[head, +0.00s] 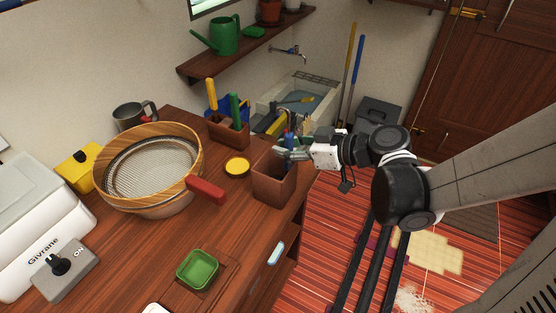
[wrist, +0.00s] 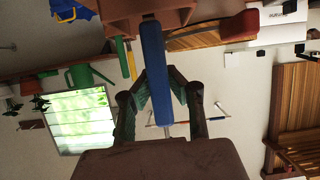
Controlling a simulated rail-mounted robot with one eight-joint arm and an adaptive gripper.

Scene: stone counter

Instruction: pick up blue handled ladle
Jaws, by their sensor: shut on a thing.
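The blue handle (wrist: 156,70) of the ladle runs between the fingers of my gripper (wrist: 158,88) in the wrist view. The gripper is shut on this handle. In the head view my gripper (head: 288,153) is at the top of a square brown container (head: 272,184) near the counter's right edge. A bit of the blue handle (head: 289,137) shows above the fingers there. The ladle's bowl is hidden, and I cannot tell how deep it sits in the container.
A wooden sieve (head: 150,190) with a red handle (head: 205,189) is to the left. A yellow dish (head: 237,166) sits beside the container. A brown box (head: 230,130) with yellow- and green-handled tools stands behind. A green bowl (head: 197,269) is in front. A sink (head: 300,95) is beyond.

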